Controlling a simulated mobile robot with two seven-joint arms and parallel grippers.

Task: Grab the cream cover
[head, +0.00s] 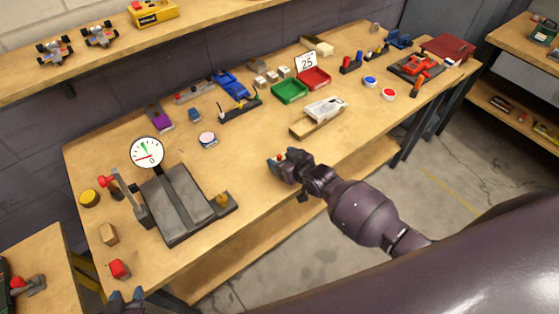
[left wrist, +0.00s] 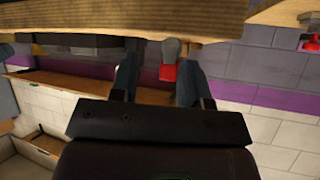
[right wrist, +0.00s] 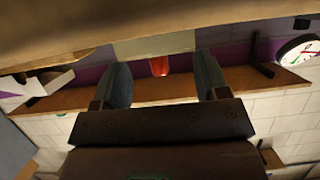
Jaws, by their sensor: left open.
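A cream-white car-shaped cover (head: 326,107) lies on or against a wooden block (head: 312,126) near the front edge of the bench. A paler cream piece (head: 318,46) sits at the back of the bench, and I cannot tell which is meant. My right gripper (head: 281,158) is over the front edge, left of and nearer than the car-shaped cover. Its fingers (right wrist: 162,85) are apart in the right wrist view, with a red thing showing beyond them. My left gripper (head: 126,298) is at the bottom left, mostly cut off. Its fingers (left wrist: 155,80) are apart and empty.
A grey track block (head: 180,205) with a dial (head: 147,152) stands at the left. Green (head: 289,91) and red (head: 313,78) trays lie behind the cover. A red button block (head: 119,269) is near my left gripper. Bare wood lies between the track block and the cover.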

